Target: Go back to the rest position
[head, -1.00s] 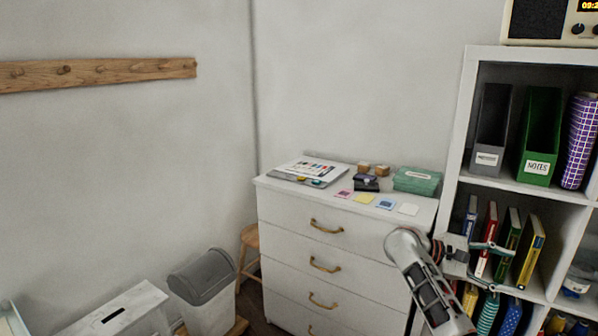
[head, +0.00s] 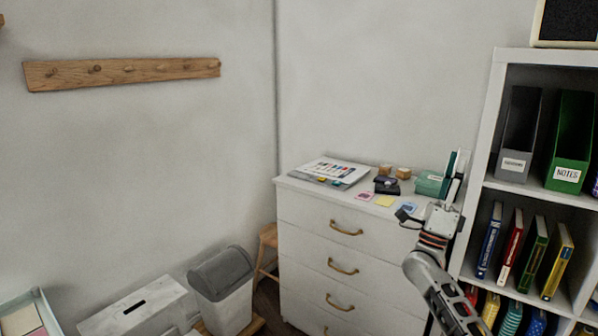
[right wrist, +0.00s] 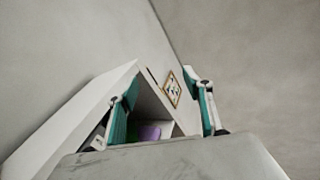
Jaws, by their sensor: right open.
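My right gripper (head: 456,164) points upward in front of the right end of the white dresser (head: 307,215), close to the left side of the bookcase. Its two fingers stand apart with nothing between them in the head view. In the right wrist view, the open right gripper (right wrist: 165,110) shows two teal-padded fingers with a tilted view of white furniture and wall beyond. My left gripper is not in either view.
A white bookcase (head: 489,130) with binders and books stands close on the right. A grey-lidded bin (head: 222,273) stands left of the dresser.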

